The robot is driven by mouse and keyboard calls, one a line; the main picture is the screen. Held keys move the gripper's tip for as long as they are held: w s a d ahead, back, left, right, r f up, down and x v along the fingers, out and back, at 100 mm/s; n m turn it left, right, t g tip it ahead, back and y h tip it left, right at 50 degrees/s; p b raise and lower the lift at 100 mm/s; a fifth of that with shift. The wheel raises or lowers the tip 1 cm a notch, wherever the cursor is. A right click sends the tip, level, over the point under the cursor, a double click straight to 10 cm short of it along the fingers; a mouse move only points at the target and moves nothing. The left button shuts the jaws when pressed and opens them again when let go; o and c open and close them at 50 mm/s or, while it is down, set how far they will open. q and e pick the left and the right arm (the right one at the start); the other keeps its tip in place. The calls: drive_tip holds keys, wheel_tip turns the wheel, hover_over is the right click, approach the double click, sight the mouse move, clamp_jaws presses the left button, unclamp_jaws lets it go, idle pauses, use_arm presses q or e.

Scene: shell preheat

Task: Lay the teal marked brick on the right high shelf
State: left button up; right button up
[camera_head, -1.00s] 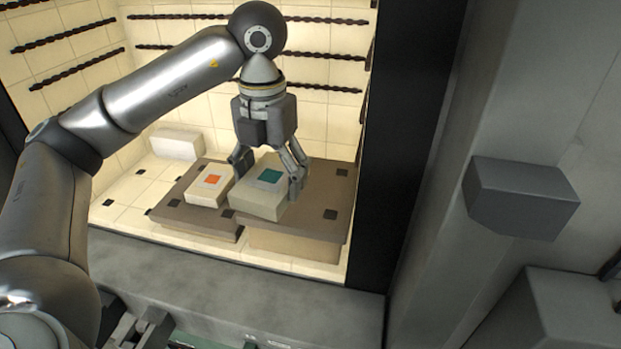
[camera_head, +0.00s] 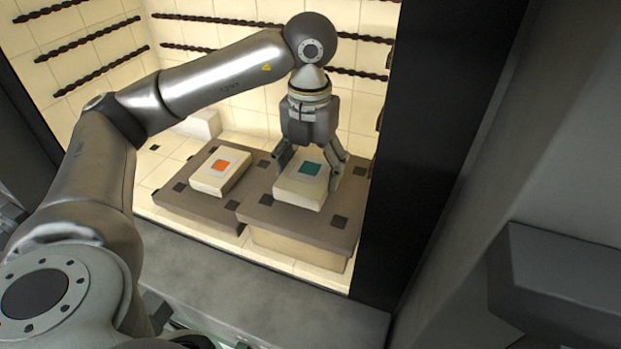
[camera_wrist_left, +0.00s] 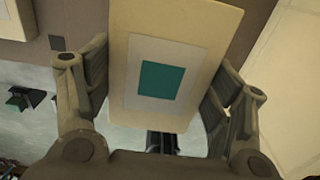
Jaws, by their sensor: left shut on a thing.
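The teal marked brick (camera_head: 300,190) is a cream block with a teal square on a light patch on its top. My left gripper (camera_head: 309,170) comes down from above and is shut on this brick, one finger on each side. In the left wrist view the brick (camera_wrist_left: 190,25) fills the middle between the fingers (camera_wrist_left: 160,85). The brick is at the right high shelf (camera_head: 275,229), a brown slab with dark square marks. I cannot tell whether its underside touches the slab. My right gripper does not show.
A cream brick with an orange mark (camera_head: 221,187) lies on the lower brown slab (camera_head: 190,208) to the left. A plain pale brick (camera_head: 203,124) lies on the tiled floor at the back left. Dark twisted rods (camera_head: 350,72) line the walls. A dark post (camera_head: 432,120) bounds the right side.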

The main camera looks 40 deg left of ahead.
sight(310, 183)
use_arm(q)
wheel_tip(310, 183, down, 4)
drive_tip(key=shift+r+p, duration=0.25)
drive_tip(key=shift+p, duration=0.25)
drive_tip(key=shift+f+b, duration=0.25)
drive_tip(key=shift+b, duration=0.05)
drive_tip(key=o, duration=1.2)
drive_tip(key=shift+r, duration=0.1)
drive_tip(key=shift+o, duration=0.2)
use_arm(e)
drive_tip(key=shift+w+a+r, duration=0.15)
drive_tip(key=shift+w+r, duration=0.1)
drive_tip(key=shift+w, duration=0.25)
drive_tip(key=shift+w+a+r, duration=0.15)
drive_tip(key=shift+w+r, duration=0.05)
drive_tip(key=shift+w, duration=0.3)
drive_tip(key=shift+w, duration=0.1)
